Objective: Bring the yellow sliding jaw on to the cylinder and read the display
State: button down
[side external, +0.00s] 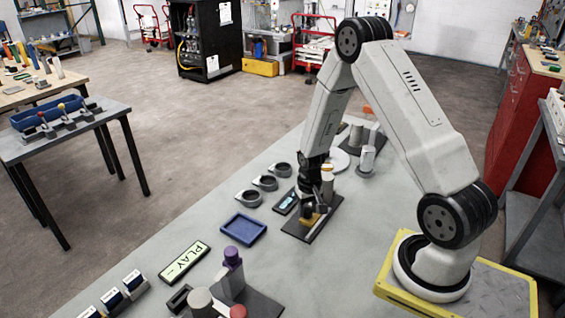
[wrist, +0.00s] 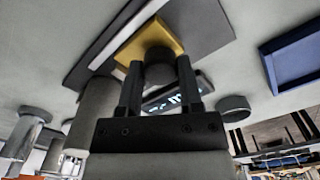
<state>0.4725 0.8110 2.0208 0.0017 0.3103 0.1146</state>
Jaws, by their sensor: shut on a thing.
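The yellow sliding jaw (side external: 307,221) sits on a dark base plate (side external: 318,229); it also shows in the wrist view (wrist: 148,36). My gripper (wrist: 158,68) points down with its two fingers on either side of a dark round knob (wrist: 160,73) on the jaw, and is shut on it. A grey cylinder (wrist: 97,112) stands left of the fingers in the wrist view. Whether the jaw touches it I cannot tell. The display (wrist: 164,100) shows light digits behind the fingers, partly hidden and unreadable; in the side view the display (side external: 287,204) is too small to read.
A blue tray (side external: 243,229) lies left of the base plate, with several grey ring-shaped holders (side external: 265,183) behind it. A PLAY sign (side external: 185,262) and a purple-topped post (side external: 232,258) stand nearer the front. Bare table lies between the tray and the plate.

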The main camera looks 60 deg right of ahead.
jog(key=shift+d, duration=1.9)
jog(key=shift+c, duration=1.3)
grip_release()
jog(key=shift+r, duration=0.15)
notch_tip(320, 180, up, 8)
jog(key=shift+f, duration=0.2)
